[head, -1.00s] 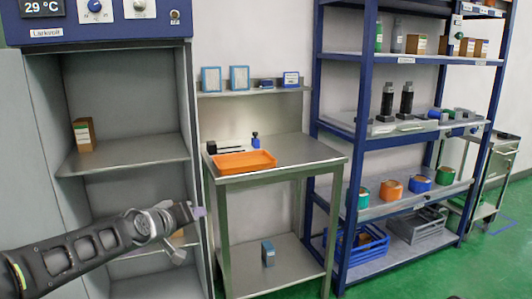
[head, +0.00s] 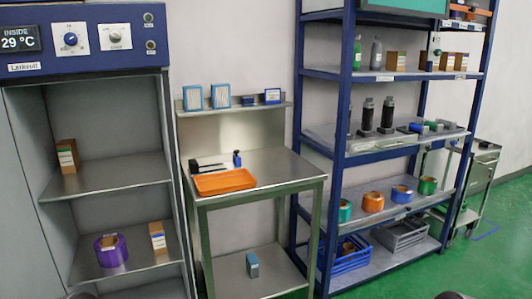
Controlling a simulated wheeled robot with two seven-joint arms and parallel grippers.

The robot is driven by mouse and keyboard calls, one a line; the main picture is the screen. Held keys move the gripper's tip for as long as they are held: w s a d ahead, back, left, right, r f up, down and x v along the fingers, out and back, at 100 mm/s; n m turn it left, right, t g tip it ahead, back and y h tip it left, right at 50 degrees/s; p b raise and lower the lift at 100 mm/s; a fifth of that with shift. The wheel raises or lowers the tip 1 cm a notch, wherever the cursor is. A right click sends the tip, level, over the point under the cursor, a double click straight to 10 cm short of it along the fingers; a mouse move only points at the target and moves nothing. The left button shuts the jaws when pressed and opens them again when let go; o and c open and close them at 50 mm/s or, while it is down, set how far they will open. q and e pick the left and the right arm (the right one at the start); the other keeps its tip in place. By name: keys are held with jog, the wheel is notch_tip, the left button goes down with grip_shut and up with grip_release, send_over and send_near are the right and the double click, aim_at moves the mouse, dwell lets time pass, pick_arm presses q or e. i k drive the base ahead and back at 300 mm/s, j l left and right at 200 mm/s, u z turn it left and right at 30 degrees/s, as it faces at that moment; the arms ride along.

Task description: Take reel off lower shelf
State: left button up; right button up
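A purple reel (head: 110,250) stands on the lower shelf (head: 128,270) of the open cabinet at the left. A brown box with a white label (head: 158,237) stands to its right on the same shelf. More reels sit on a lower shelf of the blue rack: a green one (head: 344,211), an orange one (head: 373,202), a blue one (head: 401,194) and another green one (head: 427,185). Neither of my grippers shows; only small dark bits show at the bottom edge.
The cabinet's upper shelf (head: 120,175) holds one brown box (head: 67,156) above the reel. A steel table (head: 280,170) with an orange tray (head: 224,181) stands right of the cabinet. The blue rack (head: 342,120) stands beyond. Green floor (head: 505,215) is open at the right.

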aim_at(111, 249)
jog(key=k+j, duration=0.1)
jog(key=j, duration=0.5)
jog(key=k+j+u, duration=0.1)
jog(key=j, duration=0.5)
jog(key=k+j, duration=0.15)
jog(key=j, duration=0.4)
jog(key=k+j+u, duration=0.1)
jog(key=j, duration=0.5)
jog(key=k+j, duration=0.1)
jog(key=j, duration=0.5)
jog(key=l+u, duration=0.2)
jog(key=l, duration=0.4)
jog(key=i+l+u, duration=0.15)
jog(key=l, duration=0.45)
jog(key=l+u, duration=0.2)
jog(key=l, duration=0.4)
jog(key=k+l+u, duration=0.15)
jog(key=l, duration=0.45)
jog(key=l+u, duration=0.2)
jog(key=l, duration=0.4)
jog(key=k+l+u, duration=0.15)
jog(key=l, duration=0.45)
jog(key=i+z, duration=0.35)
jog(key=i+j+z, duration=0.15)
jog(key=i+z, duration=0.25)
jog(key=i, duration=0.2)
jog(key=i+j+z, duration=0.35)
jog(key=i+j, duration=0.25)
jog(key=i, duration=0.1)
